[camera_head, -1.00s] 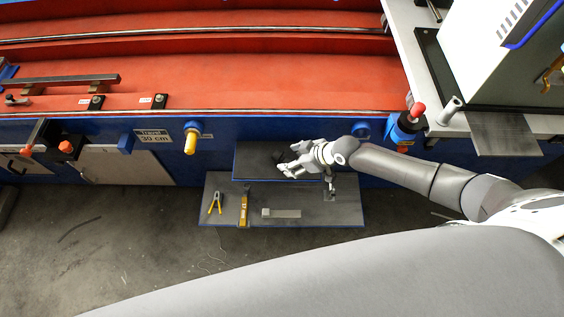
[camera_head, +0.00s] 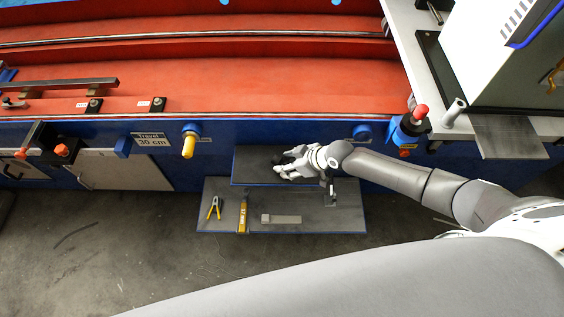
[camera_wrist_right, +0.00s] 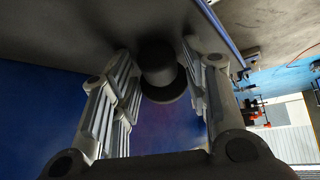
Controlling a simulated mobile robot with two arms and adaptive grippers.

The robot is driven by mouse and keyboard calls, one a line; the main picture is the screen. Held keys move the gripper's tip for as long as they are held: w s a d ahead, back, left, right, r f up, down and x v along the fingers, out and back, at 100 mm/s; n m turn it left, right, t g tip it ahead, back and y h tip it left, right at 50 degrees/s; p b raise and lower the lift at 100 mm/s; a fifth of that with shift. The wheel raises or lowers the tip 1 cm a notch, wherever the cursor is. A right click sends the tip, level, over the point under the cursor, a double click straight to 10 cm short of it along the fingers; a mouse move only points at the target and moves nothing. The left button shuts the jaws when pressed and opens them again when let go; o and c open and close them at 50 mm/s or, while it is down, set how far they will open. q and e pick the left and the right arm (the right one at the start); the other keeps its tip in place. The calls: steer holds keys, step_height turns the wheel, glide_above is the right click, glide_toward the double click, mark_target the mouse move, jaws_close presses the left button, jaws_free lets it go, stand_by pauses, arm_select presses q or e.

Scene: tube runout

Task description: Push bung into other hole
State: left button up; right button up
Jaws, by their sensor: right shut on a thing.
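My right gripper (camera_head: 281,168) is over the dark upper step by the blue machine front. In the wrist view its fingers (camera_wrist_right: 158,62) are closed around a black round bung (camera_wrist_right: 158,68) with a wider flange. The bung is up against or close to a dark grey surface; I cannot tell which. In the head view the bung is mostly hidden by the fingers. No hole shows clearly in either view. My left gripper is not in view.
The lower step (camera_head: 335,221) holds yellow pliers (camera_head: 214,207), a yellow tool (camera_head: 242,216) and a grey bar (camera_head: 281,219). A yellow knob (camera_head: 188,146) sticks out of the blue front (camera_head: 245,132). A red-topped post (camera_head: 419,113) stands at right.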

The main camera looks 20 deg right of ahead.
step_height(320, 180, up, 6)
steer(key=p, duration=0.5)
steer(key=shift+r+p, duration=0.1)
steer(key=shift+p, duration=0.2)
